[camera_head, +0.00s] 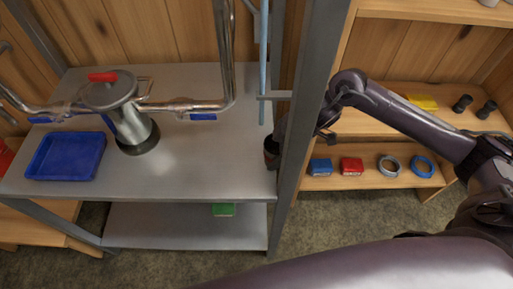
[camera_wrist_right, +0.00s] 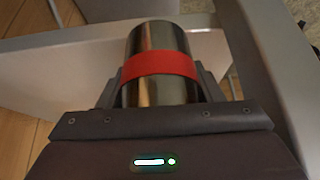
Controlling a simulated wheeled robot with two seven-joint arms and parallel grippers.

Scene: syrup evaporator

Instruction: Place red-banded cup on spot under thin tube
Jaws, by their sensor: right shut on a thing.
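The red-banded cup (camera_wrist_right: 158,92) is a shiny metal cylinder with a red band around it, in the right wrist view. My right gripper (camera_head: 272,147) is shut on it, one finger on each side. In the head view the gripper is at the right end of the grey metal table, partly hidden by an upright post, and the cup is hard to make out. A thin pale-blue tube (camera_head: 263,65) hangs upright above the table's right end, behind the gripper. The spot under it is not clearly visible. My left gripper is not in view.
The grey post (camera_head: 308,110) stands close beside my right gripper. A metal canister (camera_head: 125,115) with a red-handled lid and a blue tray (camera_head: 66,156) are on the table (camera_head: 215,155) at the left. A wooden shelf (camera_head: 375,125) with small items is at the right. The table's middle is clear.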

